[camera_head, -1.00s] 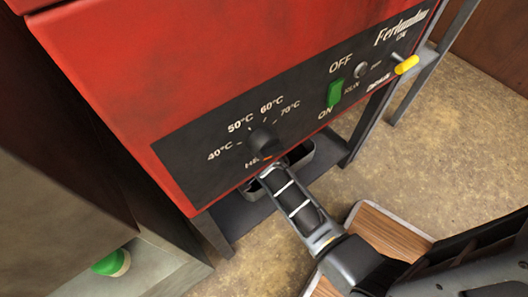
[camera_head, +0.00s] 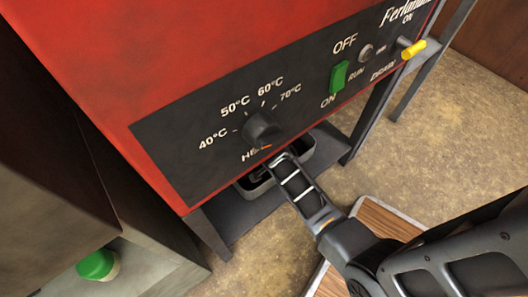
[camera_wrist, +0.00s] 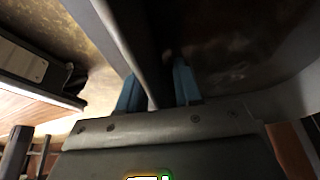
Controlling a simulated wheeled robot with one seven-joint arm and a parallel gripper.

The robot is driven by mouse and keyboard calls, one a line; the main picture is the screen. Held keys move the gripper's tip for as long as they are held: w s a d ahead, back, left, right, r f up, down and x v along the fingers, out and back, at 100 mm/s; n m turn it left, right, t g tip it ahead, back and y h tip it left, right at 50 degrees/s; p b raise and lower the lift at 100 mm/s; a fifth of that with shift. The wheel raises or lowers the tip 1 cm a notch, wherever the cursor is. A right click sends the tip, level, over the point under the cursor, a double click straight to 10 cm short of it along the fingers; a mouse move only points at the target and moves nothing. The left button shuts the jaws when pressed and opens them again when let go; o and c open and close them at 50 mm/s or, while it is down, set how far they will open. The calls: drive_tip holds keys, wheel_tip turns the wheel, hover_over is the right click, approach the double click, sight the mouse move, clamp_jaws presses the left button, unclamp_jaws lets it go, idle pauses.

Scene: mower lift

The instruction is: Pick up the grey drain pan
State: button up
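The grey drain pan (camera_head: 307,156) sits on a dark shelf under the red machine, partly hidden by the front panel and my arm. My gripper (camera_head: 277,166) reaches down to its near side; the fingertips are hard to make out in the head view. In the wrist view the two blue fingers of my gripper (camera_wrist: 160,85) stand apart. A grey edge, which looks like the wall of the drain pan (camera_wrist: 112,35), runs between them. A dark gap shows between the fingers, and I see no firm contact on both sides.
The red machine's control panel (camera_head: 225,165), with its dial (camera_head: 262,128) and green switch (camera_head: 339,76), hangs close above my gripper. Metal legs (camera_head: 372,120) stand beside the pan. A wood-topped surface (camera_head: 385,222) lies at front right. A green knob (camera_head: 97,264) is at lower left.

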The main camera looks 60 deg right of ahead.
clamp_jaws()
drive_tip(key=shift+r, duration=0.15)
idle(1.3)
